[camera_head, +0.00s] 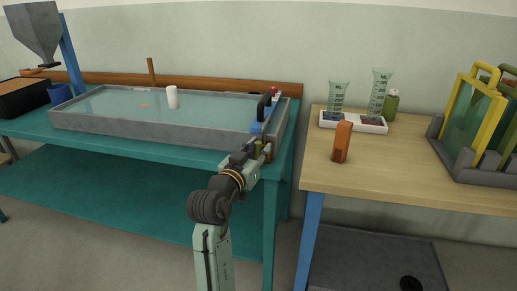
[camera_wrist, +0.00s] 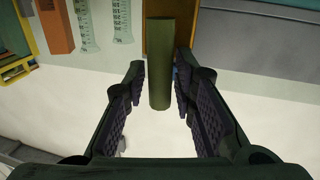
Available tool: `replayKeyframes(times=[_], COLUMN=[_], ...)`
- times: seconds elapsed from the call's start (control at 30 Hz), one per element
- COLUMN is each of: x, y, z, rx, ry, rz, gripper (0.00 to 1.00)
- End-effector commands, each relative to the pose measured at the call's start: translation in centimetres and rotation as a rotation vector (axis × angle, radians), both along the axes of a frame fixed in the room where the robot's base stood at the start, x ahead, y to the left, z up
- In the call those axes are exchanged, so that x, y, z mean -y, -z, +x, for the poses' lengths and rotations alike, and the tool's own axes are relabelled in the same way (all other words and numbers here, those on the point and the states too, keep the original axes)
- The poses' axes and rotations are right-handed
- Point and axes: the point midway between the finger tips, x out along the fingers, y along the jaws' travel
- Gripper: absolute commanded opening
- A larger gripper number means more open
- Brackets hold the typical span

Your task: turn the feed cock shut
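An olive-green bar (camera_wrist: 160,65), which looks like the handle of the feed cock, stands between the fingers of my gripper (camera_wrist: 160,95) in the wrist view. My gripper is open, with one dark ribbed pad on each side of the bar. A gap shows on both sides, narrower on the right. A brass-brown part (camera_wrist: 158,35) is behind the bar. In the head view my gripper (camera_head: 262,150) is at the right end of the flume tray (camera_head: 150,129), and it and my arm mostly hide the cock.
A blue and black fitting (camera_head: 262,112) stands on the tray's right end, close above my gripper. A wooden table (camera_head: 410,180) to the right holds an orange block (camera_head: 342,142), measuring cylinders (camera_head: 379,95) in a white tray and a yellow-framed rack (camera_head: 470,110). A gap separates the two tables.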

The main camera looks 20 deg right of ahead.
Motion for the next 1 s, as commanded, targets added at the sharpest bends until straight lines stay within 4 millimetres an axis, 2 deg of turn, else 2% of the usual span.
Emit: replayKeyframes(times=[0.17,0.53,1.0], x=[-0.01,-0.04,-0.17], y=[0.01,0.02,0.03], z=[0.00,-0.01,0.07], rx=[0.000,0.000,-0.021], ry=[0.000,0.000,0.000], rz=[0.000,0.000,-0.029], gripper=[0.24,0.00,0.00])
